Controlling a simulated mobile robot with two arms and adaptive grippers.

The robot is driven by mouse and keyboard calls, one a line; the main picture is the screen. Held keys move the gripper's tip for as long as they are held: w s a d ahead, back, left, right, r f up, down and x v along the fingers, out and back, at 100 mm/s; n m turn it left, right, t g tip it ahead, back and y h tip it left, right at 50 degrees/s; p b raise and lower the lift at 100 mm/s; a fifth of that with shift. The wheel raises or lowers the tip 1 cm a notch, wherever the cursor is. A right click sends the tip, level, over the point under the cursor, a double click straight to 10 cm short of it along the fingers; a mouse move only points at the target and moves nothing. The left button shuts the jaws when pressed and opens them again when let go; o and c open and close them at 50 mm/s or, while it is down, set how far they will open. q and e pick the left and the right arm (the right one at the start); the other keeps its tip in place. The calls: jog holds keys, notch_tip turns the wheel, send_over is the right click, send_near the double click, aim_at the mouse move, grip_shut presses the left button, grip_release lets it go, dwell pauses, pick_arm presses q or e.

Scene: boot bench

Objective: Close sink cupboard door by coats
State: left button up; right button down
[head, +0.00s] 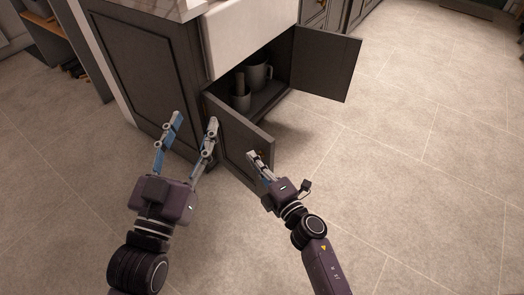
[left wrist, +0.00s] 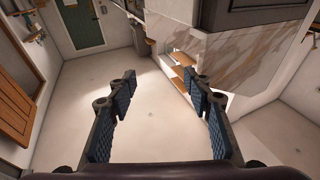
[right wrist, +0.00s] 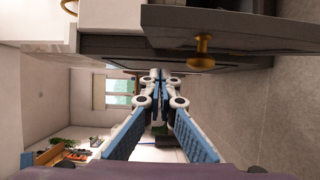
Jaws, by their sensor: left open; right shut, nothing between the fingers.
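The sink cupboard has two dark grey doors, both standing open. The near door (head: 236,132) swings out towards me, and the far door (head: 327,64) stands out to the right. My right gripper (head: 255,158) is shut and empty at the outer face of the near door, close to its free edge. In the right wrist view its closed fingertips (right wrist: 160,77) are below a door panel (right wrist: 260,34) with a brass knob (right wrist: 202,54); I cannot tell whether they touch. My left gripper (head: 194,122) is open and empty, left of the near door's hinge side, by the cabinet's end.
Grey pots (head: 241,98) stand inside the cupboard under the white sink (head: 250,35). The cabinet's side panel (head: 140,75) is close to my left gripper. A wooden shelf unit (head: 62,45) stands at far left. The tiled floor (head: 400,190) at right is clear.

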aim_at(263, 149)
pick_arm(q)
jog(key=shift+s+d+r+t+h, duration=0.1)
jog(key=shift+s+r+t+h, duration=0.15)
jog(key=shift+r, duration=0.4)
jog(key=shift+s+a+r+t, duration=0.1)
jog(key=shift+r+t, duration=0.25)
jog(key=shift+r, duration=0.25)
jog(key=shift+s+d+r+t+h, duration=0.1)
jog(key=shift+s+r+t+h, duration=0.15)
jog(key=shift+r, duration=0.4)
pick_arm(e)
jog(key=shift+w+d, duration=0.6)
jog(key=shift+w, duration=0.35)
jog(key=shift+w+d, duration=0.6)
jog(key=shift+w, duration=0.3)
jog(key=shift+d, duration=0.1)
